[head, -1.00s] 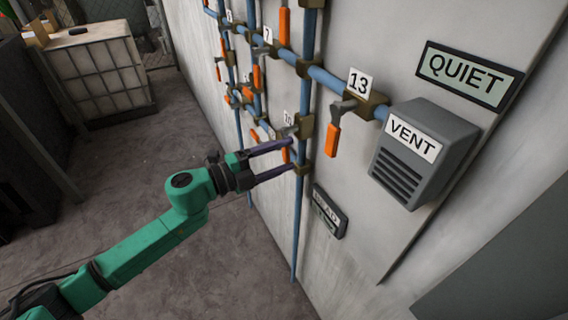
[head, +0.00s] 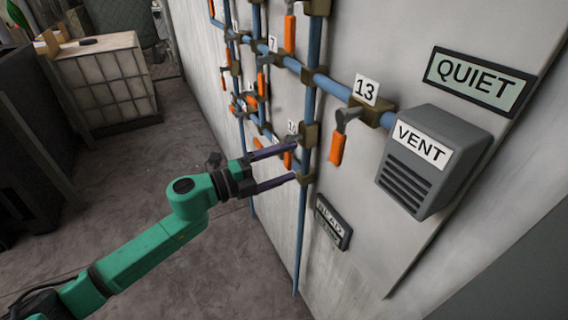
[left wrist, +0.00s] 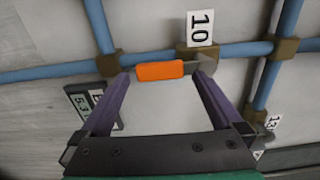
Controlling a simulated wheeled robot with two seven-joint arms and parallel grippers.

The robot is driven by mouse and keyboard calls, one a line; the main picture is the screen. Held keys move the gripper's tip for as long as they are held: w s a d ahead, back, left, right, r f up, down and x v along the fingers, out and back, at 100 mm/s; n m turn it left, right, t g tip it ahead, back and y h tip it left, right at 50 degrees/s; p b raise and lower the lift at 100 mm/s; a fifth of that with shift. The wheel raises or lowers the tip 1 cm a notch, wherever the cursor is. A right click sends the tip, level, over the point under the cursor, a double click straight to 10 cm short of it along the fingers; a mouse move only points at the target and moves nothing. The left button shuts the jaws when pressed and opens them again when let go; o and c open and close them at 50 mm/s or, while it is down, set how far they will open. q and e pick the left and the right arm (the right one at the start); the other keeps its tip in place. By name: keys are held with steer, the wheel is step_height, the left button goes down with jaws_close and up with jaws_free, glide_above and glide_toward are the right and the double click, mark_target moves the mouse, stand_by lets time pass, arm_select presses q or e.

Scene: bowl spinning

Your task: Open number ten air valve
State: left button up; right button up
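Valve number ten has a white tag marked 10 (left wrist: 200,28) and an orange handle (left wrist: 160,70) on a blue pipe. In the left wrist view the handle lies crosswise between the fingertips of my left gripper (left wrist: 163,80). The fingers are spread wide, with a gap beside the handle's left end; the right fingertip is close to the handle's grey lever. In the head view my left gripper (head: 294,160) reaches the pipes at this valve, and its fingers partly hide the orange handle (head: 288,160). My right gripper is not in view.
Valve 13 (head: 338,148) hangs to the right, by a grey VENT box (head: 428,165) and a QUIET sign (head: 480,82). More valves and blue pipes (head: 312,95) run along the wall. A small sign (head: 332,222) sits below. The floor to the left is largely clear.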

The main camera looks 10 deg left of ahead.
arm_select(q)
steer(key=shift+s+a+f, duration=0.1)
steer(key=shift+s+a, duration=0.1)
steer(key=shift+a, duration=0.1)
steer(key=b+v, duration=0.3)
steer(key=v, duration=1.1)
